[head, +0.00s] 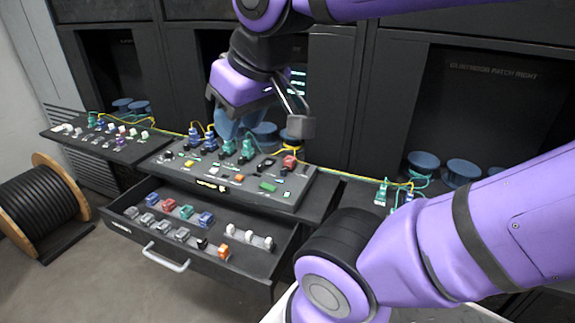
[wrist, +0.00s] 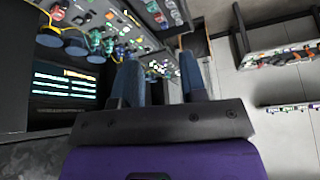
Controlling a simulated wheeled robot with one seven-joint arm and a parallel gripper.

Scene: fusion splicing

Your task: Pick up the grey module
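Several grey modules (head: 165,227) lie in a row in the front left of the open drawer (head: 125,228). I cannot tell which of them is the task's grey module. My gripper (head: 229,125) is above and behind the drawer, over the back of the sloped console, apart from the modules. In the wrist view its two blue fingers (wrist: 160,75) stand apart with nothing seen between them, so it is open. Some small modules (wrist: 155,10) show at the top edge of the wrist view, too small to tell which is grey.
Red (head: 169,204), green (head: 186,211) and blue (head: 206,218) modules lie behind the grey row. Orange and white pieces (head: 250,237) lie to the right. The console (head: 215,185) overhangs the drawer's back. A cable drum (head: 45,208) stands left.

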